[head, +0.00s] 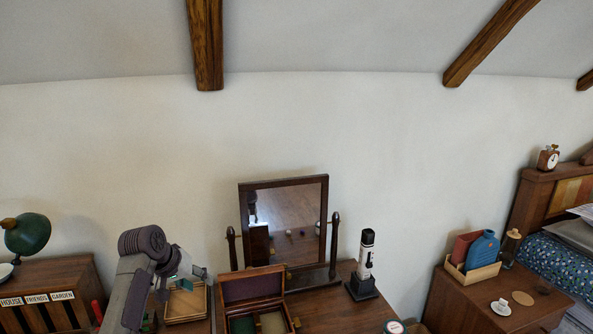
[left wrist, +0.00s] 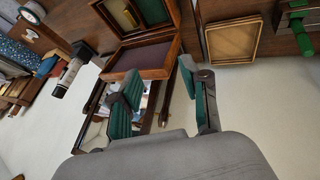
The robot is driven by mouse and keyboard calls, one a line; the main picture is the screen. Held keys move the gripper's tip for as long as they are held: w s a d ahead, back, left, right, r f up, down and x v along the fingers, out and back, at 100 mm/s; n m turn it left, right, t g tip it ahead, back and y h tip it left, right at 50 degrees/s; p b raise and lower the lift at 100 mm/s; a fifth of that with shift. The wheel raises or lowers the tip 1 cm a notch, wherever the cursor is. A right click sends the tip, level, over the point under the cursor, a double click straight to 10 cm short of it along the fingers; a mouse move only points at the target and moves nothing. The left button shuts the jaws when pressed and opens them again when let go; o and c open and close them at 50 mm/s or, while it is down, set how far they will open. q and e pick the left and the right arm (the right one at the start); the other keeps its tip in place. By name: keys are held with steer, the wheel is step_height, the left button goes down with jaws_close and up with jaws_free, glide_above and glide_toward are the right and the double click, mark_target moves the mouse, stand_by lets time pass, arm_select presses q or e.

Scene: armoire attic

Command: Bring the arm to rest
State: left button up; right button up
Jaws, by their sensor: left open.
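My left arm rises from the bottom edge of the head view, left of the middle. Its gripper (head: 187,272) is partly hidden behind the wrist and hangs in front of the wooden tray on the dresser. In the left wrist view the gripper (left wrist: 160,90) shows two teal-padded fingers spread apart with nothing between them. An open wooden box (head: 255,305) with a lined lid stands just right of the gripper, and it also shows beyond the fingers in the wrist view (left wrist: 140,55). My right gripper is in neither view.
A tilting mirror (head: 284,225) and a black-and-white device on a stand (head: 364,265) stand at the back of the dresser. A shallow wooden tray (head: 187,303) lies left of the box. A labelled cabinet (head: 40,285) with a green lamp (head: 27,234) is at far left. The wall above is clear.

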arm_select(q)
steer(key=s+d+f+m+g+y, duration=0.1)
steer(key=s+f, duration=0.7)
steer(key=s, duration=0.2)
steer(key=s+d+f+m+y, duration=0.1)
steer(key=s+f, duration=0.7)
steer(key=s, duration=0.2)
steer(key=s+d+r+m+g+y, duration=0.1)
steer(key=s+d+r+m, duration=0.1)
steer(key=s, duration=2.4)
step_height(320, 180, down, 25)
steer(key=g, duration=0.1)
steer(key=s+a+f+g, duration=0.1)
steer(key=s+a+f, duration=0.1)
steer(key=s+f, duration=1.5)
steer(key=shift+a+f+m+g, duration=0.3)
steer(key=shift+f, duration=0.1)
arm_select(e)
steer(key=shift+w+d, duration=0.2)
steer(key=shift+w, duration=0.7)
